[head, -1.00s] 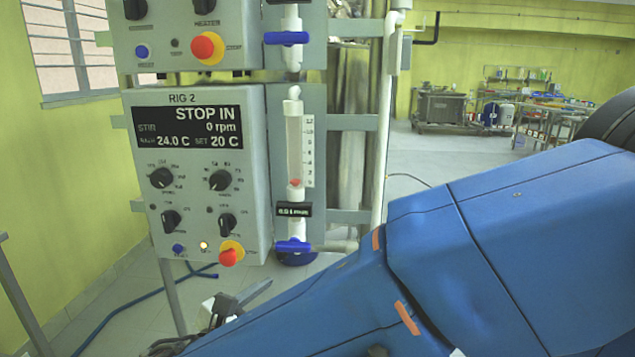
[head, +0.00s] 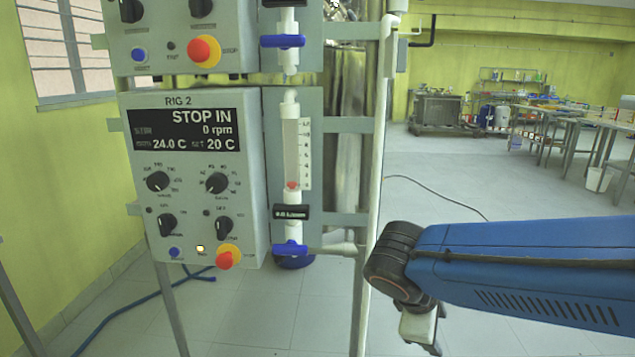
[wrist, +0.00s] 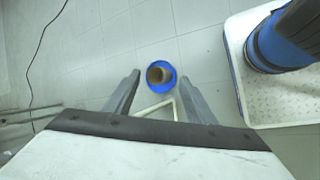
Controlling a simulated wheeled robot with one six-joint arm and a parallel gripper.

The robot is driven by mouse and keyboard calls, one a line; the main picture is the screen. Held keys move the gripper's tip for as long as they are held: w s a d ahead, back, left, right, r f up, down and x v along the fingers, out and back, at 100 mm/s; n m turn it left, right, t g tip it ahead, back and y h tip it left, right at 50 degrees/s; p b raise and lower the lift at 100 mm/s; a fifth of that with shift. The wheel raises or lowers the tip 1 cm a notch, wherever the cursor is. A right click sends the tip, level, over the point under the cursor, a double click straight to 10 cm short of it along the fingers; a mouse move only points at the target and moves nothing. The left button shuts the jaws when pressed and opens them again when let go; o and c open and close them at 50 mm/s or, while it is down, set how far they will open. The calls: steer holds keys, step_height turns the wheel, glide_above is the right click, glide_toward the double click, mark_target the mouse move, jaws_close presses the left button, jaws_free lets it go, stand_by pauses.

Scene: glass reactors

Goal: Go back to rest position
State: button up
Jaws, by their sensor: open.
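My gripper (wrist: 158,72) points down at the floor in the wrist view. Its two grey fingers are spread apart with nothing between them, so it is open and empty. In the head view my blue arm reaches in from the right, and the gripper (head: 421,326) hangs below its dark wrist joint, partly cut off by the bottom edge. It is to the right of the RIG 2 control box (head: 197,180) and apart from it. The box display (head: 186,130) reads STOP IN, 0 rpm, 24.0 C, SET 20 C.
A flow tube (head: 290,150) with a blue valve handle (head: 290,249) stands beside the box. A vertical white pipe (head: 378,150) rises between box and arm. A blue hose (head: 120,310) lies on the floor. Open floor (head: 450,190) stretches behind the arm toward distant tables (head: 570,120).

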steer(key=s+d+m+t+y, duration=0.1)
steer(key=s+d+m+y, duration=0.4)
steer(key=s+m, duration=0.3)
steer(key=d+m, duration=0.1)
steer(key=m, duration=0.3)
steer(key=shift+s+f+m, duration=0.3)
steer(key=shift+f, duration=0.05)
stand_by(0.6)
